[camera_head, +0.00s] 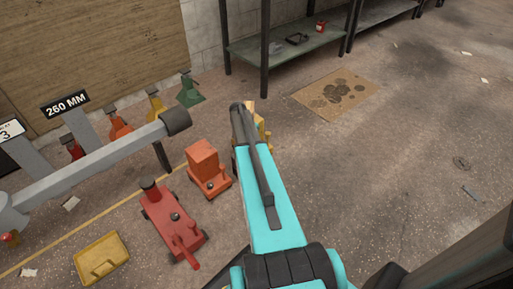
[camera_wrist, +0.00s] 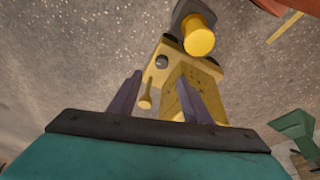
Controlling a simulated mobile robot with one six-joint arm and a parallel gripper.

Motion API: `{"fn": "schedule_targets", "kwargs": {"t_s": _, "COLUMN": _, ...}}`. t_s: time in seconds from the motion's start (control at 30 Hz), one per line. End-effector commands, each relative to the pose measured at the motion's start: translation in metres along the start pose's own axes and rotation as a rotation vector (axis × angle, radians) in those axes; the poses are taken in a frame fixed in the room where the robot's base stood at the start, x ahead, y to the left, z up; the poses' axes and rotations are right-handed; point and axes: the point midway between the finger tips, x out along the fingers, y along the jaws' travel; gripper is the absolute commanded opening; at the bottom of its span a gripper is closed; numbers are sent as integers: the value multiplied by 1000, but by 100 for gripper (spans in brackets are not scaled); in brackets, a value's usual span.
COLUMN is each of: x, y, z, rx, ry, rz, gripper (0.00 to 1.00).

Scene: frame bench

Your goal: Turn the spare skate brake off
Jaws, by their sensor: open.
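A yellow skate (camera_wrist: 205,68) lies beyond my fingers in the wrist view. It has a dark upright part with a yellow round end (camera_wrist: 200,40), a dark knob (camera_wrist: 162,62) and a thin yellow lever (camera_wrist: 146,96). My gripper (camera_wrist: 158,92) is open, with the lever between its two fingers in the picture; I cannot tell whether they touch it. A red skate (camera_head: 173,220) with a lever and an orange skate (camera_head: 207,185) stand to the left. No label shows which is the spare.
A yellow tray (camera_head: 101,259) lies at lower left. Red, orange, yellow and green jacks (camera_head: 189,95) line the wall near a grey beam (camera_head: 95,168). A shelf (camera_head: 290,45) stands at the back. The floor to the right is mostly clear, with a stained cardboard sheet (camera_head: 360,105).

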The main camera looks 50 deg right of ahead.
Motion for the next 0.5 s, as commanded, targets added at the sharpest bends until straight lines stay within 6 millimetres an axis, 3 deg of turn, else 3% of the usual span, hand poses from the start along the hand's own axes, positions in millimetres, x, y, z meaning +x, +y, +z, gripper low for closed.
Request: {"fn": "schedule_targets", "kwargs": {"t_s": 0.5, "x": 12, "y": 21, "z": -11, "rx": -451, "ry": -111, "rz": -127, "gripper": 45}}
